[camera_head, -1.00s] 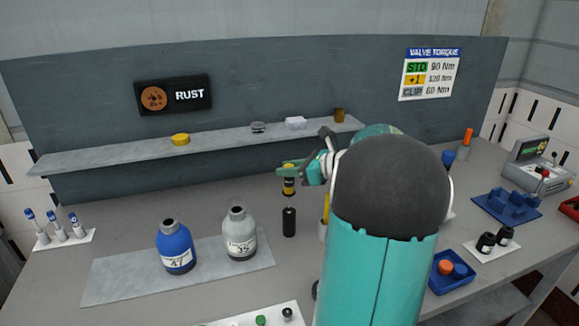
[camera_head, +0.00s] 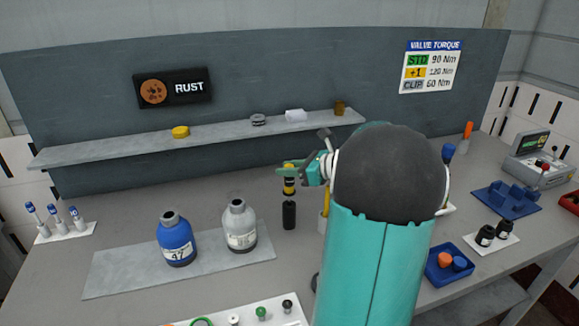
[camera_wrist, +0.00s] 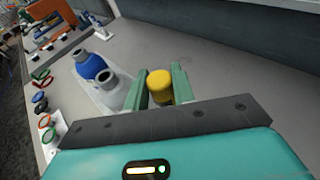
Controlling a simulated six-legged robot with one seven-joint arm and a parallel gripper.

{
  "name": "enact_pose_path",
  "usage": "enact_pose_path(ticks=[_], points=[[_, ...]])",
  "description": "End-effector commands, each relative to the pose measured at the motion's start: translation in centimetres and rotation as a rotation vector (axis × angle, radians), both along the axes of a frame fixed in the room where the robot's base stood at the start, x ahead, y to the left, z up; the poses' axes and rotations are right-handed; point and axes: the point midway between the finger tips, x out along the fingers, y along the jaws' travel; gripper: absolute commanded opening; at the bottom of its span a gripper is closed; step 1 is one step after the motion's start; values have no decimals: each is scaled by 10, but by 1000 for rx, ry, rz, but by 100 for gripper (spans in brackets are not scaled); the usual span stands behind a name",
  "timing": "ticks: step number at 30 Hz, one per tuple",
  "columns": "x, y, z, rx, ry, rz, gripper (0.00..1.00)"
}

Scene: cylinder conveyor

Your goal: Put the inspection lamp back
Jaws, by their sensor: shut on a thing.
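The inspection lamp, which I take to be the yellow-and-black upright piece (camera_head: 289,187), is between the jaws of my gripper (camera_head: 290,170). In the wrist view its round yellow top (camera_wrist: 159,85) sits between the two green fingers (camera_wrist: 161,88) of my gripper, which is shut on it. A black upright cylinder (camera_head: 289,216) stands on the bench directly below the lamp. A narrow dark gap or neck shows between them; I cannot tell whether they touch. My arm hides part of the bench to the right.
A blue bottle (camera_head: 175,243) and a grey bottle (camera_head: 239,230) stand to the left on a grey mat (camera_head: 110,276). A yellow holder (camera_head: 325,210) is close on the right, partly hidden. A shelf (camera_head: 100,153) runs behind. Bench space behind the bottles is clear.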

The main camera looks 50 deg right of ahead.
Motion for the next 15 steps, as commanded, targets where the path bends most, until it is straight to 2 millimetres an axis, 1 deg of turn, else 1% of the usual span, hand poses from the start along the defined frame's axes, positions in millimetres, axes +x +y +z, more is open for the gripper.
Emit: enact_pose_path(ticks=[15], points=[[0, 0, -11, 0, 0, -1, 0]])
